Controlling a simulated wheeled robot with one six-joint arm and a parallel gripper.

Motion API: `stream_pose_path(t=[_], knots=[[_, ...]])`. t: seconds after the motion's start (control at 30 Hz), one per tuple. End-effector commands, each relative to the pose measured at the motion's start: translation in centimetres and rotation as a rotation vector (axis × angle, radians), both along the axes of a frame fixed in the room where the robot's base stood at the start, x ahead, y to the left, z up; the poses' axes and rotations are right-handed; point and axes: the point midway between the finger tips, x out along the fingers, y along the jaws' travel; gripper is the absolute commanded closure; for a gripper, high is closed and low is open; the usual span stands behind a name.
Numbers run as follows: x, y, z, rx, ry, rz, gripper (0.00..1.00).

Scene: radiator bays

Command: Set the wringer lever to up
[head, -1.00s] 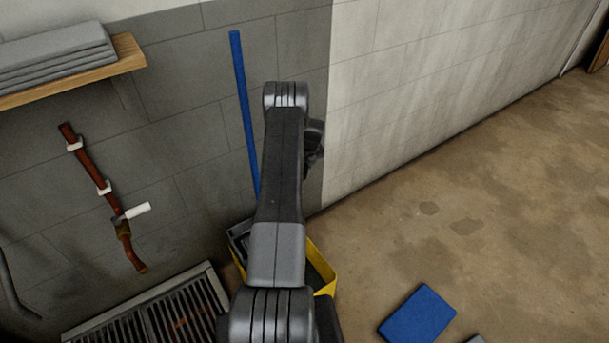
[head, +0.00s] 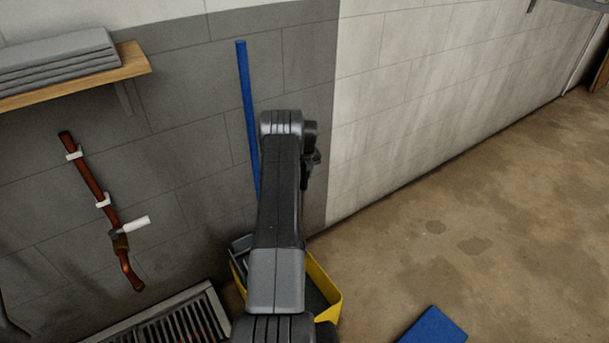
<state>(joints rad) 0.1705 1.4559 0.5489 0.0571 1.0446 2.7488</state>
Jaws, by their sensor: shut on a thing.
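The yellow mop bucket (head: 335,298) stands on the floor against the wall, mostly behind my arm. A dark grey part, seemingly the wringer (head: 240,247), shows at its left rim. I cannot make out the wringer lever or its position; my arm covers the middle of the bucket. My arm reaches forward over the bucket. Only a dark part of my wrist end shows to the right of the arm, and my gripper's fingertips are hidden behind the arm. What lies between them cannot be seen.
A blue pole (head: 247,110) leans up the wall behind the bucket. A copper pipe with a white-handled valve (head: 134,226) is at left, below a shelf (head: 130,70) with grey stacked items. A floor grate (head: 180,325) and a blue pad (head: 432,327) lie nearby. Floor at right is clear.

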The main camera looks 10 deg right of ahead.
Motion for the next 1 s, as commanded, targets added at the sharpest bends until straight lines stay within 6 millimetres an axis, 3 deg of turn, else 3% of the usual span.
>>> stream_pose_path(t=[0.03, 0.1, 0.13, 0.53, 0.67, 1.0], knots=[[-0.1, 0.0, -0.1, 0.0, 0.002, 0.001, 0.65], [-0.1, 0.0, -0.1, 0.0, 0.002, 0.001, 0.51], [-0.1, 0.0, -0.1, 0.0, 0.002, 0.001, 0.5], [-0.1, 0.0, 0.8, 0.0, 0.0, 0.0, 0.5], [-0.2, -0.1, 2.9, -0.001, -0.002, 0.0, 0.5], [-1.0, -0.4, 10.4, 0.0, -0.002, 0.0, 0.5]])
